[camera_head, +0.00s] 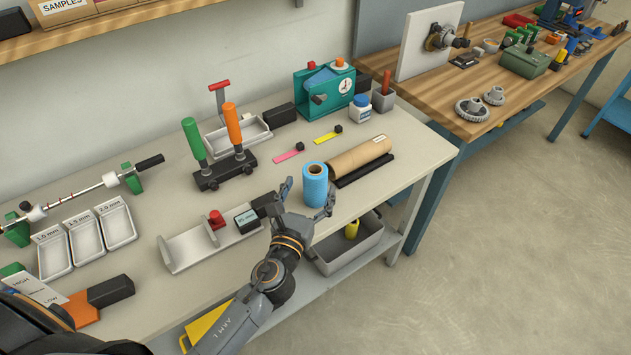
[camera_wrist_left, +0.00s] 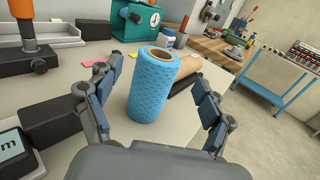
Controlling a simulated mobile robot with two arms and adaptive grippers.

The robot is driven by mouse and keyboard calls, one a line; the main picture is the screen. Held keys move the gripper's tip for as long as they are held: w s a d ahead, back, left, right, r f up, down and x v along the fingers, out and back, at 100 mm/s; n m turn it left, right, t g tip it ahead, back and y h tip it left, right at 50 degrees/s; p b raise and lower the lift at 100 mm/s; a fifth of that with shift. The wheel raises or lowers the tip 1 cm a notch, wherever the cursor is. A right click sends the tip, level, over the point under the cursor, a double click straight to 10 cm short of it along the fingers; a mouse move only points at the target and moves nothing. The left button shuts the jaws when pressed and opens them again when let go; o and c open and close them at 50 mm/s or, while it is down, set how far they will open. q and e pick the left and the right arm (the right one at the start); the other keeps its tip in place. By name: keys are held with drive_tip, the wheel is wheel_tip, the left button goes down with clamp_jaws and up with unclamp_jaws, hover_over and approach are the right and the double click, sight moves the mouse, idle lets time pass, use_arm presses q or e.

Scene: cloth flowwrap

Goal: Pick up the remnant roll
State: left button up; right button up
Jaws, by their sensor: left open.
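The remnant roll looks to be the blue patterned roll (camera_head: 315,186) standing upright near the front edge of the grey table (camera_head: 375,210). Its open brown core shows at the top. My left gripper (camera_head: 305,208) is open, with its fingers spread on either side of the blue roll. In the left wrist view the roll (camera_wrist_left: 154,88) stands between the two open fingers, with a gap visible to the right finger. Contact with the left finger cannot be told. My right gripper does not show in these views.
A brown cardboard tube (camera_head: 360,158) and a black bar (camera_head: 364,171) lie just behind and right of the roll. A small gauge box (camera_head: 246,219) sits left of my gripper. A grey bin (camera_head: 347,250) is below the table's front edge.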

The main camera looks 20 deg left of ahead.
sight(312, 180)
use_arm(q)
drive_tip(key=w, duration=0.2)
drive_tip(key=shift+w+a+r+p, duration=0.1)
drive_tip(key=shift+w+r+p, duration=0.2)
drive_tip(key=shift+w+p, duration=0.1)
drive_tip(key=shift+w+f, duration=0.1)
drive_tip(key=shift+w, duration=1.3)
drive_tip(key=shift+c, duration=0.4)
drive_tip(key=c, duration=1.1)
drive_tip(key=shift+c, duration=0.7)
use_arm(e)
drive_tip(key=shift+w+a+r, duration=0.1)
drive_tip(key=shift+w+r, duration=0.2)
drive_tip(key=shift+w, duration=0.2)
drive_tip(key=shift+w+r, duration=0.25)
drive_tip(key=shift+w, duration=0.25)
